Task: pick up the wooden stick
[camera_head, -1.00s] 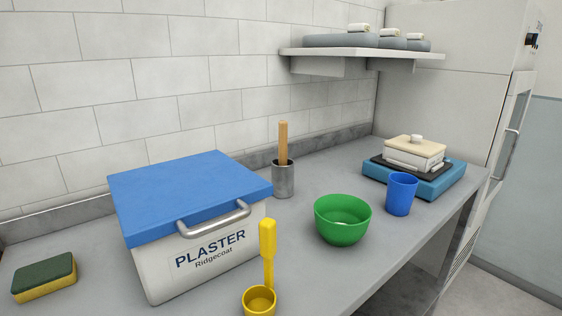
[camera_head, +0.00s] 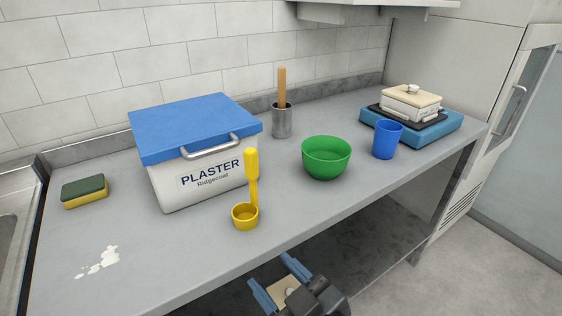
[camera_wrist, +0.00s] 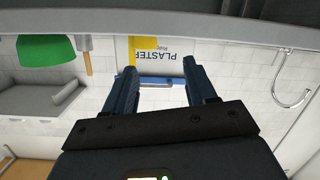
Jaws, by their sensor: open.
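The wooden stick (camera_head: 282,88) stands nearly upright in a grey metal cup (camera_head: 282,121) at the back of the counter, against the tiled wall. Its lower part is hidden in the cup. It also shows in the wrist view (camera_wrist: 87,62), where the scene appears upside down, left of my fingers. My gripper (camera_head: 272,272) is low in front of the counter's front edge, well away from the stick. In the wrist view my gripper (camera_wrist: 158,72) has its two blue fingers apart with nothing held between them.
The white plaster box (camera_head: 205,182) with a blue lid stands left of the metal cup. A yellow scoop (camera_head: 245,216), green bowl (camera_head: 326,158) and blue cup (camera_head: 387,139) stand nearer the front. A sponge (camera_head: 84,191) lies left. The counter edge lies between my gripper and these things.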

